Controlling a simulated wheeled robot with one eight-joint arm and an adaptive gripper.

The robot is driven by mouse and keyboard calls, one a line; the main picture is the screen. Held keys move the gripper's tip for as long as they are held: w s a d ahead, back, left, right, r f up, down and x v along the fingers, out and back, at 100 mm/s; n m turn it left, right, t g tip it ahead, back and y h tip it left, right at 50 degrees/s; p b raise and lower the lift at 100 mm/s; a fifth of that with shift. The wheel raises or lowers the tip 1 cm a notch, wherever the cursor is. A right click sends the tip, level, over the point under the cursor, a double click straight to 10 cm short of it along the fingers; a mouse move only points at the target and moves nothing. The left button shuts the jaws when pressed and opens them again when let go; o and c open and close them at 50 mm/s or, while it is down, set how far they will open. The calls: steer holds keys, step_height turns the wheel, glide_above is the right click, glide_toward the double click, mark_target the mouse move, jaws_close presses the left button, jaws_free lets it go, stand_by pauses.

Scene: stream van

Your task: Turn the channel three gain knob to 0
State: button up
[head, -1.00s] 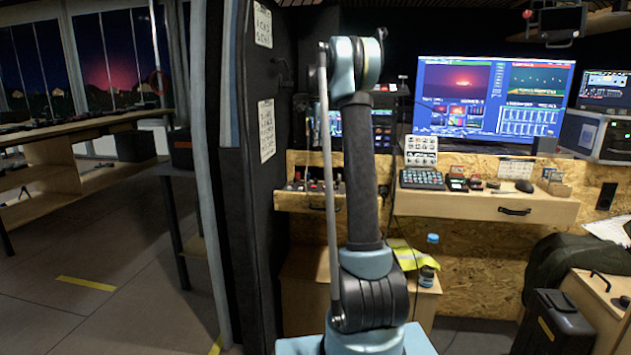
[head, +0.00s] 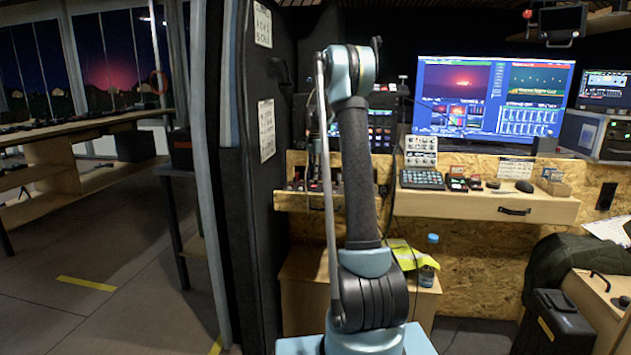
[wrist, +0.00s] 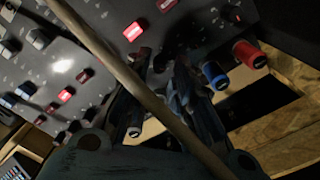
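A grey mixer panel (wrist: 88,62) with several coloured knobs fills the upper left of the wrist view. I cannot read labels, so I cannot tell which is the channel three gain knob. My gripper (wrist: 161,68) has its two dark fingers apart, over the panel's lower right part. The space between the fingertips is dark, and contact with a knob cannot be told. In the head view my arm hides most of the panel.
A thin rod crosses the wrist view in front of the fingers. Wooden edges (wrist: 295,140) lie at the lower right. In the head view, a wooden desk (head: 470,206) holds a keypad (head: 422,180) and small items below a large monitor (head: 490,98). A dark partition (head: 262,220) stands left of my arm.

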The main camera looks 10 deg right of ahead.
mark_target(316, 181)
steer(key=shift+f, duration=1.3)
jaws_close()
